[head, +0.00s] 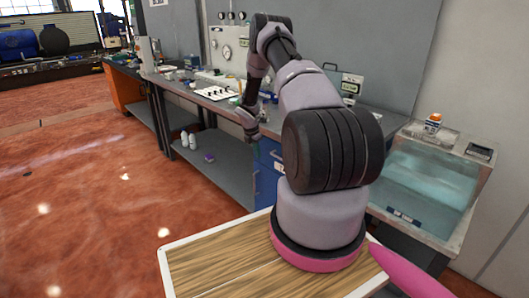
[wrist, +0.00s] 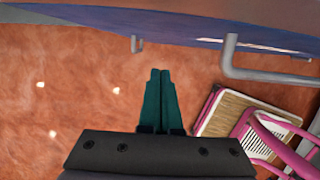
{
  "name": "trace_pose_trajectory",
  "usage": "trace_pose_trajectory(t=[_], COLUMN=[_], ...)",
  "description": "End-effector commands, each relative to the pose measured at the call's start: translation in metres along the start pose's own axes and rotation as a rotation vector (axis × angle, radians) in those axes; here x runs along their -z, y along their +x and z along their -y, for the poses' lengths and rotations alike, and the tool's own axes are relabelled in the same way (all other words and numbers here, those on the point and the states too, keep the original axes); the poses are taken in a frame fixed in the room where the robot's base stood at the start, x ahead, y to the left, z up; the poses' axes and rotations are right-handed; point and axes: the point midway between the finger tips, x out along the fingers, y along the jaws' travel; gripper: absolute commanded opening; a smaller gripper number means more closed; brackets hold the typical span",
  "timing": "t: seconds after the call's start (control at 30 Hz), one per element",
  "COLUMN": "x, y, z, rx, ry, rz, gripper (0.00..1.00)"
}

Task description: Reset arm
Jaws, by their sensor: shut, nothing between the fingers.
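My arm rises from the wooden deck of my base in the head view and bends toward the workbench. My gripper (head: 248,122) hangs at the end of the arm, in front of the bench edge. In the wrist view, my gripper (wrist: 159,85) has its two green fingers together, pointing over the red floor, with nothing between them. No object is held.
The long workbench (head: 215,98) carries small tools, a tray and a panel with gauges. A water tank (head: 425,185) stands at right with a bottle (head: 432,124) on its rim. White bottles (head: 188,140) and a purple item (head: 209,157) sit on the lower shelf. Red floor (head: 80,200) is open at left.

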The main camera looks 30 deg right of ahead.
Motion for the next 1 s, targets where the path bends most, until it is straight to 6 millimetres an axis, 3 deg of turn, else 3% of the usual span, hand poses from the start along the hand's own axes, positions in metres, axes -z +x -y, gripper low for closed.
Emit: trace_pose_trajectory(t=[0.03, 0.1, 0.3, 0.47, 0.77, 0.87, 1.0], x=[-0.005, -0.005, -0.004, -0.004, -0.004, -0.005, -0.004], y=[-0.018, -0.035, -0.075, -0.093, -0.108, -0.139, -0.215], z=[-0.001, -0.001, 0.000, 0.000, 0.000, -0.001, 0.004], rx=[-0.005, -0.005, -0.003, -0.002, -0.006, -0.023, -0.068], ry=[0.005, 0.005, 0.003, 0.003, 0.022, 0.096, 0.296], rz=[0.005, 0.004, 0.003, 0.002, 0.003, 0.008, 0.008], gripper=[0.00, 0.00, 0.00, 0.00, 0.00, 0.00, 0.00])
